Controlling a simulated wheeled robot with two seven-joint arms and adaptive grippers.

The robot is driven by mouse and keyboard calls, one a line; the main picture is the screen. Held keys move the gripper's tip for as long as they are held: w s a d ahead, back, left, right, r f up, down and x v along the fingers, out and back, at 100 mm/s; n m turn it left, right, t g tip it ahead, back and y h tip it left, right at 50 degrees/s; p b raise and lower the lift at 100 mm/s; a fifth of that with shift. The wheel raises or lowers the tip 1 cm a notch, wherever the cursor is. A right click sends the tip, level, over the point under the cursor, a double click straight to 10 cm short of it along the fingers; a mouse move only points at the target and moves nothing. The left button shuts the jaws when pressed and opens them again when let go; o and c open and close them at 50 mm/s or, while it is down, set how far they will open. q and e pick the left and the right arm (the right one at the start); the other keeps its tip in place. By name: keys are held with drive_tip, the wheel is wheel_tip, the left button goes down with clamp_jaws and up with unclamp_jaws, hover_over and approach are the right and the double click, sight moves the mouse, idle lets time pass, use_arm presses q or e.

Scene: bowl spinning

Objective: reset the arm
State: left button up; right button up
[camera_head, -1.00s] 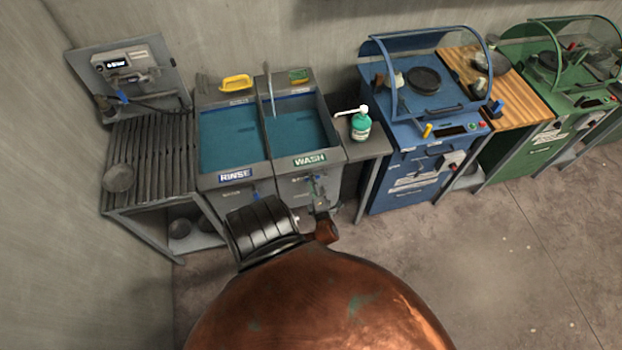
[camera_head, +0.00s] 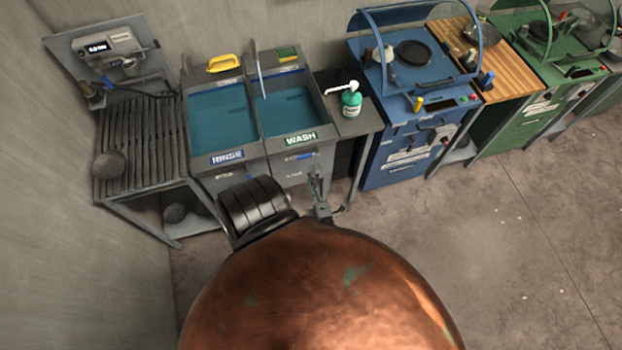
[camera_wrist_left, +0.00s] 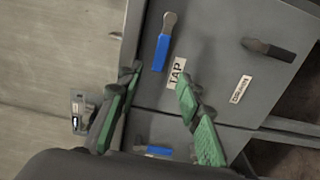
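My left gripper (camera_head: 317,184) shows small in the head view, in front of the right side of the wash sink's front. In the left wrist view its two green fingers (camera_wrist_left: 160,78) are apart with nothing between them. Behind them is a grey panel (camera_wrist_left: 213,45) with a blue-gripped tap lever (camera_wrist_left: 162,45) and a dark drain handle (camera_wrist_left: 268,50). The fingers look clear of the levers, but I cannot judge the distance exactly. My right gripper is in neither view.
The rinse sink (camera_head: 183,128) and wash sink (camera_head: 327,113) hold blue water. A slatted rack (camera_head: 145,140) with a grey bowl (camera_head: 109,165) stands left. A soap bottle (camera_head: 351,103), blue machine (camera_head: 400,135) and green machine (camera_head: 530,112) stand right. The floor (camera_head: 500,240) before them is clear.

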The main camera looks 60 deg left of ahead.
use_arm(q)
drive_tip(key=shift+f, duration=0.1)
idle(0.3)
drive_tip(key=s+d+f+n+g+h+b, duration=0.15)
drive_tip(key=s+f+n+h, duration=0.4)
drive_tip(key=f, duration=0.65)
drive_tip(key=s+d+f+n+g+h+b, duration=0.1)
drive_tip(key=s+f+n+g+h+b, duration=0.2)
drive_tip(key=s+f+n, duration=0.7)
drive_tip(key=s+d+f+n+h+b, duration=0.2)
drive_tip(key=s+d+f+n+h, duration=0.2)
drive_tip(key=d+f+n, duration=0.4)
drive_tip(key=s+d+f+n+t+h+b, duration=0.1)
drive_tip(key=s+d+f+n+h, duration=0.4)
drive_tip(key=f+n, duration=0.7)
drive_tip(key=d+n+b, duration=0.1)
drive_tip(key=d+n, duration=0.1)
drive_tip(key=shift+d+b, duration=0.35)
drive_tip(key=shift+d, duration=0.05)
